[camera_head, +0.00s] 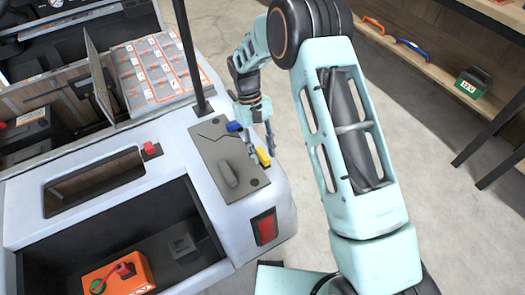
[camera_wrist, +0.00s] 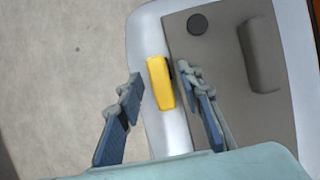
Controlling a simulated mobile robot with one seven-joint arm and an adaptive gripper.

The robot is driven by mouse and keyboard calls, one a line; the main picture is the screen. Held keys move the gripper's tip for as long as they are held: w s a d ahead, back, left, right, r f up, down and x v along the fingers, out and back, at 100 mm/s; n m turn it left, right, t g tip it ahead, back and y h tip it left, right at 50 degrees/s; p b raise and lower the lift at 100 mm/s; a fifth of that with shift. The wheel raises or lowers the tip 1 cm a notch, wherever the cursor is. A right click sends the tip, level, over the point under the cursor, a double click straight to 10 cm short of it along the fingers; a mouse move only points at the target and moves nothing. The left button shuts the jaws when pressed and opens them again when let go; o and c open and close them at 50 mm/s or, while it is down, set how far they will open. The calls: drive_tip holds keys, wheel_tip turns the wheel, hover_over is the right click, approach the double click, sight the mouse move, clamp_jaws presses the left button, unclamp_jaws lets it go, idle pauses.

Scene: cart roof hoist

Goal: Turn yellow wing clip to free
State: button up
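The yellow wing clip (camera_wrist: 160,83) sits at the edge of a dark grey panel (camera_wrist: 222,70) on the cart's pale body. In the wrist view it stands lengthwise between my two fingers, slightly tilted. My gripper (camera_wrist: 158,92) is open, with one finger on each side of the clip; the right finger is close to it and a gap shows on the left. I cannot tell whether either finger touches. In the head view the clip (camera_head: 263,156) shows just below my gripper (camera_head: 260,138), near the panel's right edge. A blue part (camera_head: 234,127) lies at the panel's upper edge, beside my gripper.
The panel carries a raised grey handle (camera_head: 228,174) and round dark knobs. A dark post (camera_head: 190,55) rises behind it. Open floor lies right of the cart; shelves (camera_head: 430,60) stand beyond.

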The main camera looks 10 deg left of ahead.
drive_tip(key=v, duration=1.2)
drive_tip(key=shift+s, duration=0.1)
